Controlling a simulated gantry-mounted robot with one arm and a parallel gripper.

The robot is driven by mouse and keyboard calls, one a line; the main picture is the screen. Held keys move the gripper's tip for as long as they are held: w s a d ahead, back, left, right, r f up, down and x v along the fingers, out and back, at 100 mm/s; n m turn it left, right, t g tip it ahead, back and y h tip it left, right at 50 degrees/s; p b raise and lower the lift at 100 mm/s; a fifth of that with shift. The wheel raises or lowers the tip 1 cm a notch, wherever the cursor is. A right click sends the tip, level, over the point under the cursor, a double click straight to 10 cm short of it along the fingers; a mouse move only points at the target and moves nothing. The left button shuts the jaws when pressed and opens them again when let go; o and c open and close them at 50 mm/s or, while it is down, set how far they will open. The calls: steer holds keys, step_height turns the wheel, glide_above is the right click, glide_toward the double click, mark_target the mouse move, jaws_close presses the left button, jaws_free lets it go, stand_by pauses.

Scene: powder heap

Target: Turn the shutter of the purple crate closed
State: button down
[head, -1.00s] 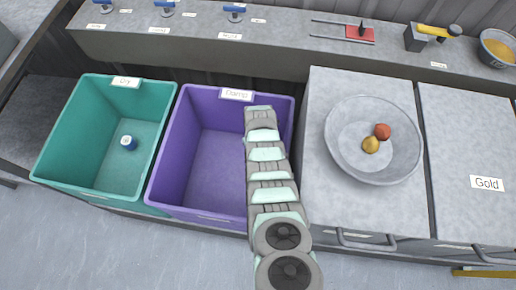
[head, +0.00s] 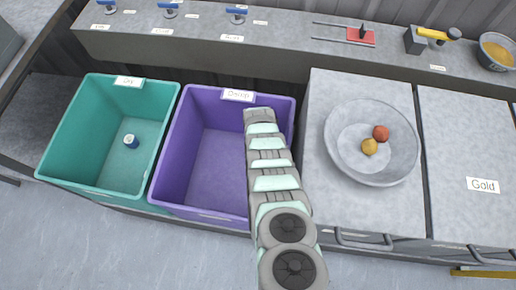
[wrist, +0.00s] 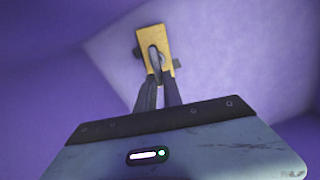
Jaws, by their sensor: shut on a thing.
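In the wrist view purple walls surround a paler purple surface. A yellow shutter handle (wrist: 151,37) with a dark pivot stands out against it. My gripper (wrist: 157,72) has its two dark fingers close together on the near end of the handle, around a grey part. How far the shutter is turned cannot be told.
A teal crate (head: 66,123) with a small blue-and-white item (head: 131,141) stands directly left. On the right a grey counter (head: 322,205) carries a round dish (head: 345,169) with a red and a yellow lump. A shelf with blue-handled valves (head: 237,12) runs along the back.

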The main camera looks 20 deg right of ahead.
steer(key=n, duration=0.2)
steer(key=shift+s+a+n, duration=0.15)
steer(key=shift+s+n, duration=0.1)
steer(key=shift+n, duration=0.15)
steer(key=n, duration=0.3)
steer(key=shift+s+a+n, duration=0.1)
steer(key=shift+s+n, duration=0.15)
steer(key=shift+n, duration=0.05)
steer(key=shift+s+n, duration=0.25)
steer(key=shift+n, duration=0.95)
steer(key=shift+s+n, duration=0.2)
steer(key=shift+n, duration=1.2)
steer(key=c, duration=1.5)
jaws_free()
